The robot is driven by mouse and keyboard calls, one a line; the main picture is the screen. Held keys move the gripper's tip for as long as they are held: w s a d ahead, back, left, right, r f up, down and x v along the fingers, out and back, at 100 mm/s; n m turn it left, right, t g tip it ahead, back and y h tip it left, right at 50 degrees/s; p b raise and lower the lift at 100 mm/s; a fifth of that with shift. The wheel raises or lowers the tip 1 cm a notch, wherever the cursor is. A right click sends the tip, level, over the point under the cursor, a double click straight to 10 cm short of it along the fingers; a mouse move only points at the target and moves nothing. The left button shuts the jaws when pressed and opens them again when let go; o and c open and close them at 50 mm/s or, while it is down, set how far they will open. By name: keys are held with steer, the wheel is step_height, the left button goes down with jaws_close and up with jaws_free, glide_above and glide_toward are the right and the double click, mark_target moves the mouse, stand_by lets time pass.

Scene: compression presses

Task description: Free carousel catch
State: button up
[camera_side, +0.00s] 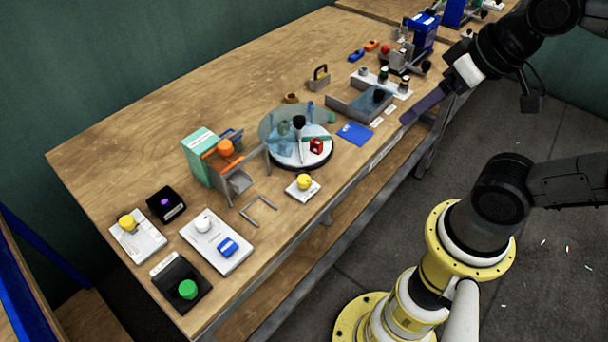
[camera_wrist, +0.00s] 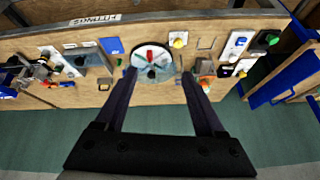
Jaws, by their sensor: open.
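The carousel (camera_side: 288,157) is a round white disc on a dark base, near the middle of the table's front part. A clear bluish guard stands at its back left. A black-topped post (camera_side: 299,123) rises near its middle and a red block (camera_side: 316,146) sits on its right side. I cannot make out a catch. The carousel (camera_wrist: 140,70) also shows in the wrist view, between my fingertips but farther off. My gripper (camera_side: 408,118) is open and empty, with dark fingers, off the table's front edge to the right of the carousel and apart from it.
A blue card (camera_side: 354,133) and a grey tray (camera_side: 352,107) lie right of the carousel. A yellow-button box (camera_side: 303,186) stands in front. A green-and-orange machine (camera_side: 201,157) stands left, with button boxes beyond it. The table's back left is clear.

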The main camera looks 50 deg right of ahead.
steer(key=w+r+m, duration=0.2)
steer(key=w+m, duration=0.2)
steer(key=w, duration=0.3)
steer(key=m+g, duration=0.3)
steer(key=g, duration=0.3)
glide_above(304, 179)
step_height(304, 179, down, 15)
step_height(304, 179, down, 13)
steer(key=shift+f, duration=0.1)
jaws_close()
